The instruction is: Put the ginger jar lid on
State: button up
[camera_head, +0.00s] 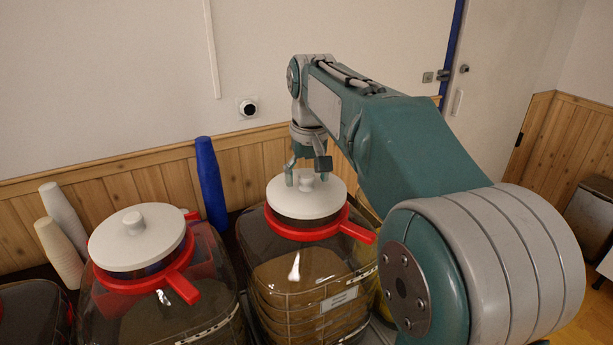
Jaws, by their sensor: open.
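A large clear jar (300,275) with brown contents stands at the middle, with a small label on its front too small to read. A white round lid (320,203) with a knob (306,183) lies level over its red collar (285,231). My gripper (305,174) is open, pointing down just over this lid, with its fingers near the knob. I cannot tell whether they touch it. A second jar (205,290) at left has a white lid (120,243) over a red collar (186,285). I cannot tell which jar is the ginger one.
White stacked cups (58,250) stand at far left. A blue cup stack (211,185) rises behind and between the jars. Part of another dark jar (30,310) shows at lower left. The wood-panelled wall (130,190) is close behind. My arm hides the area right of the middle jar.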

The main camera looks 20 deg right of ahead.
notch_tip(320, 180, up, 12)
jog(key=s, duration=0.1)
dwell(0.5)
jog(key=shift+s+d+f, duration=0.1)
dwell(0.8)
jog(key=s+f+t, duration=0.4)
jog(key=s+f, duration=1.7)
jog(key=s, duration=0.2)
jog(key=shift+s+f, duration=0.15)
jog(key=shift+s, duration=0.15)
